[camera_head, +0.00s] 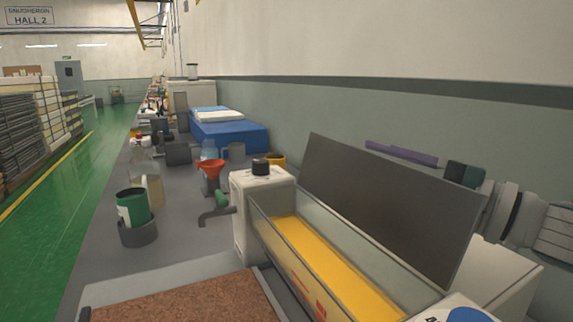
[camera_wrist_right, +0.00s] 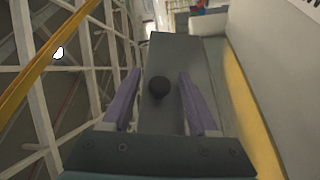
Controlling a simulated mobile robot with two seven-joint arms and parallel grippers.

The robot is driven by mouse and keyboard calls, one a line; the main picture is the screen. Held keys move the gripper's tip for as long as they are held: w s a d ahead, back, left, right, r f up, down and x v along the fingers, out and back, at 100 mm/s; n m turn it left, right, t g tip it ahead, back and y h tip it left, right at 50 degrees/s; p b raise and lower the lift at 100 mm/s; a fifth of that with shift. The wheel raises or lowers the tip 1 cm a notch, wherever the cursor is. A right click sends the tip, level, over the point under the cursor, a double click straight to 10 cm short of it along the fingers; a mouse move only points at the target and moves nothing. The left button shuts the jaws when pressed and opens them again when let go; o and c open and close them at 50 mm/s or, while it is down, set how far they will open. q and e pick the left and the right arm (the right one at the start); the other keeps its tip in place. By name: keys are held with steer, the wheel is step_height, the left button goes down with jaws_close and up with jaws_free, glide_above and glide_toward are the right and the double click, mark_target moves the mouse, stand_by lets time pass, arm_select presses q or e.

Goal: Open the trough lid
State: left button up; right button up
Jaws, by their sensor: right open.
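The trough (camera_head: 268,235) is a long box with glassy walls, holding yellow material (camera_head: 335,268). Its dark grey lid (camera_head: 390,205) stands raised and tilted along the trough's far long side, leaving the top uncovered. In the right wrist view the lid (camera_wrist_right: 175,58) carries a round black knob (camera_wrist_right: 159,88); the head view hides this knob. My right gripper (camera_head: 372,148) is behind the lid, its purple fingers showing above the lid's top edge. In the wrist view the open fingers (camera_wrist_right: 160,73) lie either side of the knob, with gaps. My left gripper is not in view.
A brown board (camera_head: 185,300) lies in front. The wall is close behind the lid.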

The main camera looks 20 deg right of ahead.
jaws_close()
stand_by(0.5)
stand_by(1.0)
